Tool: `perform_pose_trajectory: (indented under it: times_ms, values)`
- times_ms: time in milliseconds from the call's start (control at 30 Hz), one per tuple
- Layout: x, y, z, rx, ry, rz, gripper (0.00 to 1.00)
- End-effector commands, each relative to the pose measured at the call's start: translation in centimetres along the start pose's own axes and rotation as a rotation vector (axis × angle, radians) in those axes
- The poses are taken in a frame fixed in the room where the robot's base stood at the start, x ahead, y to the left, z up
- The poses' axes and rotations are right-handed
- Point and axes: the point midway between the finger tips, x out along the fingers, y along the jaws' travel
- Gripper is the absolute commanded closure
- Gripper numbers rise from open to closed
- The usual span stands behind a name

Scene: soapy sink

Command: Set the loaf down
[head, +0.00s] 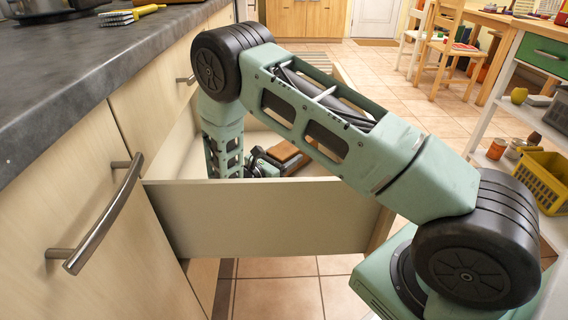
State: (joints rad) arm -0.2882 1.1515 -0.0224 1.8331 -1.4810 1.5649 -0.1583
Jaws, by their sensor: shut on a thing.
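My gripper (264,161) is down inside an open pale wooden drawer (260,218), partly hidden by the drawer's near side and by my arm. A brown loaf (287,154) shows at its jaws, and my gripper is shut on it. Only part of the loaf is visible. I cannot tell whether it touches the drawer's bottom.
A dark grey countertop (75,68) with a yellow item (133,14) runs along the left above cabinet doors with a metal handle (105,215). At right stand a white shelf with a yellow basket (543,180) and wooden chairs (444,50). Tiled floor is clear beyond the drawer.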

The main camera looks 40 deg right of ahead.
Motion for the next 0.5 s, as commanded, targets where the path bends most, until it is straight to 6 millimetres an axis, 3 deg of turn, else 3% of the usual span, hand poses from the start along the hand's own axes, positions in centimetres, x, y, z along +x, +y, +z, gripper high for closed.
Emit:
perform_pose_trajectory:
  times_ms: [100, 467, 500]
  values:
    - [0.06, -0.03, -1.53, 0.001, -0.002, -0.002, 0.74]
    - [0.02, 0.0, -1.77, 0.001, -0.002, -0.001, 0.74]
    - [0.02, -0.02, -1.78, 0.0, 0.0, -0.001, 0.3]
